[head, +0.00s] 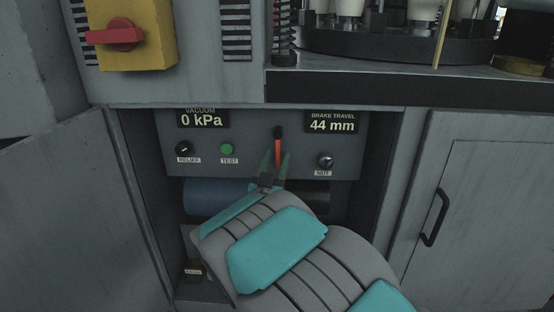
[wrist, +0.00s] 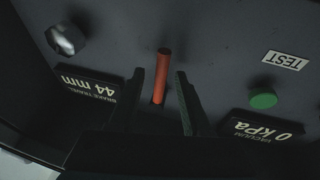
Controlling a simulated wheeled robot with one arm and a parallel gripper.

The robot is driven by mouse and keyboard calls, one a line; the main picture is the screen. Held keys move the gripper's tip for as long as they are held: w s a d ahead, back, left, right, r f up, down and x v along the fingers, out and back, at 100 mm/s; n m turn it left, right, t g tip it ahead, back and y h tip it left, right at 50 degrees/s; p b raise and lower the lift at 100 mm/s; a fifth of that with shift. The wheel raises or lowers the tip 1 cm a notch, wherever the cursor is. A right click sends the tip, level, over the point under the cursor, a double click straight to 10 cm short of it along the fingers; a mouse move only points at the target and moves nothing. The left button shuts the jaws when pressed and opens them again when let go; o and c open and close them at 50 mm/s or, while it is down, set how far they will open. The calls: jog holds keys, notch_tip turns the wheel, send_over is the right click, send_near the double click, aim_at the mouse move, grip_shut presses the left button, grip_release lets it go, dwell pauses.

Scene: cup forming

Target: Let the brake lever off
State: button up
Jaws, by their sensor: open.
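The brake lever (head: 278,150) is a thin orange-red stick with a dark top, standing out on the grey panel between the two readouts. It also shows in the wrist view (wrist: 162,70), where the picture is upside down. My gripper (head: 275,160) is open at the lever. In the wrist view its two dark fingers (wrist: 159,76) stand one on each side of the lever, with a gap to both. The brake travel readout (head: 332,122) shows 44 mm. The lever's base is partly hidden by my gripper in the head view.
The panel also bears a vacuum readout (head: 202,119) at 0 kPa, a relief knob (head: 184,149), a green test button (head: 226,149) and a silver nut (head: 325,160). The panel sits in a recess between cabinet doors, below a ledge (head: 400,91). A blue cylinder (head: 212,196) lies below it.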

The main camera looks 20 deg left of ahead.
jog(key=v, duration=0.7)
jog(key=shift+s, duration=0.2)
jog(key=shift+f, duration=0.1)
jog(key=w+d+f+g+y, duration=0.2)
jog(key=w+d+f+g, duration=0.15)
jog(key=d+g, duration=0.2)
jog(key=s+d+f+g, duration=0.4)
jog(key=s+d+g, duration=0.2)
jog(key=s+d+g+h, duration=0.1)
jog(key=s+d+g, duration=0.2)
jog(key=s+d, duration=0.4)
jog(key=s+d+f+g+h, duration=0.1)
jog(key=s+d+g, duration=0.3)
jog(key=s+d, duration=0.4)
jog(key=s+d+g+p, duration=0.1)
jog(key=s+d+g, duration=0.3)
jog(key=s, duration=1.5)
jog(key=d, duration=0.3)
jog(key=shift+d+f+m+h, duration=0.2)
jog(key=shift+d+m+h, duration=0.1)
jog(key=shift+d+h, duration=0.1)
